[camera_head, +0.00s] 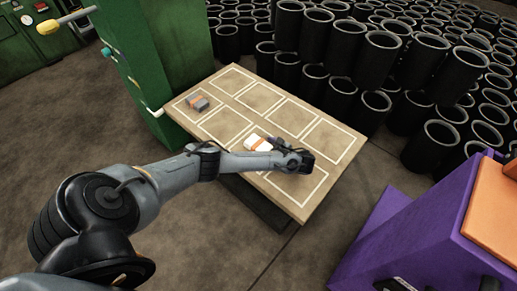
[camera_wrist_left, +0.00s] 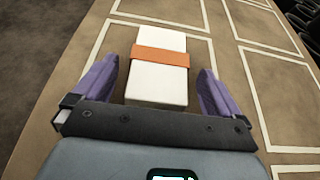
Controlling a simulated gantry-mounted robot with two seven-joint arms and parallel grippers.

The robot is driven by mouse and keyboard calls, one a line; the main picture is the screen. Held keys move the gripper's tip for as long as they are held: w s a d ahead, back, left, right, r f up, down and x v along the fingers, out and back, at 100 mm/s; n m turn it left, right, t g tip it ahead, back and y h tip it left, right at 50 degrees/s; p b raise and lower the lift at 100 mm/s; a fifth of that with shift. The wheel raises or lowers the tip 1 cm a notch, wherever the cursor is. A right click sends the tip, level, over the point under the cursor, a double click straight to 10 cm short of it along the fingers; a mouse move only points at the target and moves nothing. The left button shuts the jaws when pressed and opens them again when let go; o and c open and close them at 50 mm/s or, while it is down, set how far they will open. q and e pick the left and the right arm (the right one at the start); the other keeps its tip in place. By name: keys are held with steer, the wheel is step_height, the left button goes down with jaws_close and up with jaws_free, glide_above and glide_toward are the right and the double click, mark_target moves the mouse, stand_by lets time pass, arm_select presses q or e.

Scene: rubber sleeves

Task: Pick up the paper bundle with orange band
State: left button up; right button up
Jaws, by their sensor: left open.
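The paper bundle is a white block with an orange band (camera_wrist_left: 159,80), lying flat on the table in the left wrist view. It also shows in the head view as a white and orange block (camera_head: 257,144), partly hidden by my arm. My left gripper (camera_wrist_left: 158,88) is open, with one purple finger on each side of the bundle and a gap on both sides. In the head view the left gripper (camera_head: 280,145) is over the bundle, its fingers hard to make out. My right gripper is not in view.
The tan table (camera_head: 325,160) has white outlined rectangles. A grey block with an orange band (camera_head: 197,103) lies in a far-left rectangle. A green machine (camera_head: 155,70) stands at the table's left, black sleeves (camera_head: 385,55) are stacked behind, and a purple box (camera_head: 430,235) is at right.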

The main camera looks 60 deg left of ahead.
arm_select(q)
steer(key=shift+b+x, duration=0.3)
steer(key=shift+x, duration=0.9)
steer(key=shift+d+r, duration=0.1)
steer(key=shift+d, duration=0.05)
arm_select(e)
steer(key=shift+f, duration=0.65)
arm_select(q)
steer(key=shift+w, duration=0.1)
steer(key=shift+c, duration=0.6)
steer(key=c, duration=1)
steer(key=shift+o, duration=0.2)
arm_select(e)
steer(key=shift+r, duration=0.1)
